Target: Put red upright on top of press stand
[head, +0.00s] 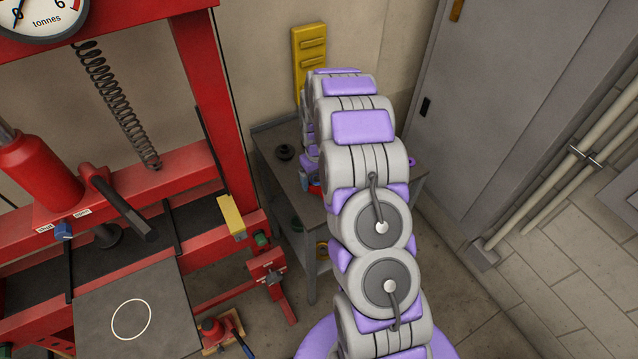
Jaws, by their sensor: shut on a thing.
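The press stand is a red frame (215,95) on the left. A flat dark plate (165,290) with a white circle drawn on it lies at its lower front. My arm rises from the bottom centre and bends down over a grey workbench (275,140). My gripper is hidden behind my own arm links, so its jaws do not show. A small red thing (316,189) shows just left of my arm over the bench, mostly covered. A small blue thing (303,179) is beside it. I cannot tell whether either touches the gripper.
A red cylinder (38,172) and a dark-handled lever stand on the press. A yellow block (231,215) sits on its right side. A small red jack (216,332) is on the floor below.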

